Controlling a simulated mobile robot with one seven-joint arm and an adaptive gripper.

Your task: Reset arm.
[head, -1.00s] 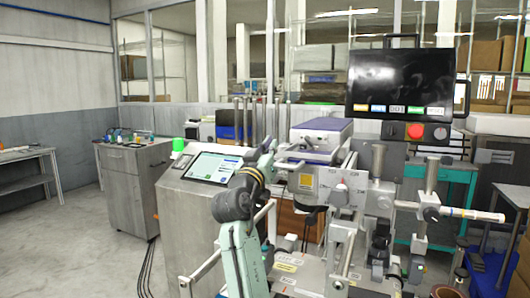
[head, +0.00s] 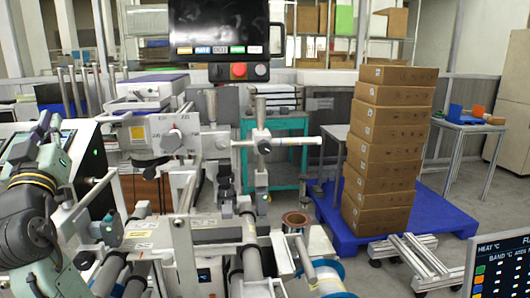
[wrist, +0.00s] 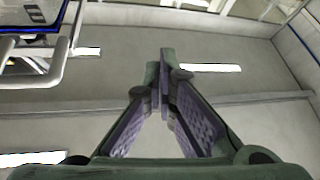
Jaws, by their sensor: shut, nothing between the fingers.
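My gripper (wrist: 161,75) shows in the wrist view with its two padded fingers brought together at the tips. It is shut with nothing between the fingers. Behind it in that view is a grey surface with bright strips. In the head view my pale green arm is at the left edge, folded close to the camera beside the machine (head: 165,135).
A dark monitor (head: 218,25) with a red button stands over the machine. A stack of brown boxes (head: 385,150) sits on a blue pallet (head: 455,228) at right. A reel (head: 325,280) is low in front. A panel screen (head: 500,272) fills the lower right corner.

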